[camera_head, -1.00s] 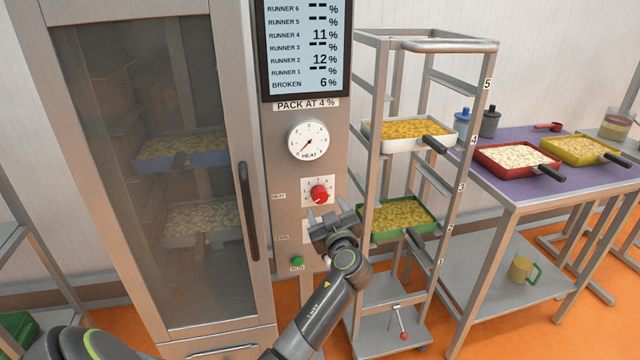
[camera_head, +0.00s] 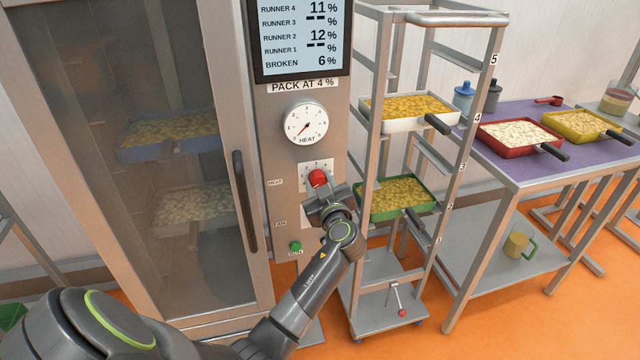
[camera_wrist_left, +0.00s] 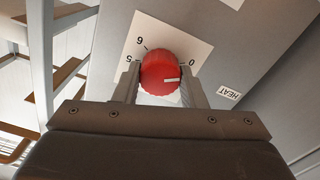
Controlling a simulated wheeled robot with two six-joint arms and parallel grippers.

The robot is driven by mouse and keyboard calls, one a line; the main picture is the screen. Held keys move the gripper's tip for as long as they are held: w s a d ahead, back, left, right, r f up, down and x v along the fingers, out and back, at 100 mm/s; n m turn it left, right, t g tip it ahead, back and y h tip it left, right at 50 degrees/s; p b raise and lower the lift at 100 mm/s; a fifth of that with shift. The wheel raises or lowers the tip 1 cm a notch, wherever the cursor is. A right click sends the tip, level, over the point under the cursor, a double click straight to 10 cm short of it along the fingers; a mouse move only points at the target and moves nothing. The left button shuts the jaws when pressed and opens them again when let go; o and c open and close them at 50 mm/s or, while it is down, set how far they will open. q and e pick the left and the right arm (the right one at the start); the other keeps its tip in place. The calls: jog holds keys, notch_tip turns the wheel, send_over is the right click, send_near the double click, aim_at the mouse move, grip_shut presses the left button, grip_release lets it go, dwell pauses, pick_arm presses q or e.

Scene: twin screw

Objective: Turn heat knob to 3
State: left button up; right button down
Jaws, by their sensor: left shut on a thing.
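The red heat knob (camera_head: 317,178) is on the dryer's front panel, on a white dial plate (camera_head: 327,166) below the round heat gauge (camera_head: 303,124). My left gripper (camera_head: 321,188) reaches up to it from below and is shut on it. In the left wrist view, the red knob (camera_wrist_left: 161,73) sits between the two fingers of the gripper (camera_wrist_left: 160,82). The numbers 5 and 6 also show; the other numbers are hidden. The gauge needle points to its lower left. My right gripper is not in view.
The display (camera_head: 301,38) is above the gauge. A green button (camera_head: 295,247) is lower on the panel. The dryer door's dark handle (camera_head: 244,202) is left of the knob. A rack (camera_head: 437,165) with trays stands close on the right, beside a purple-topped table (camera_head: 522,176).

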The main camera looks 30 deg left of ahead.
pick_arm(q)
jog(key=c, duration=0.3)
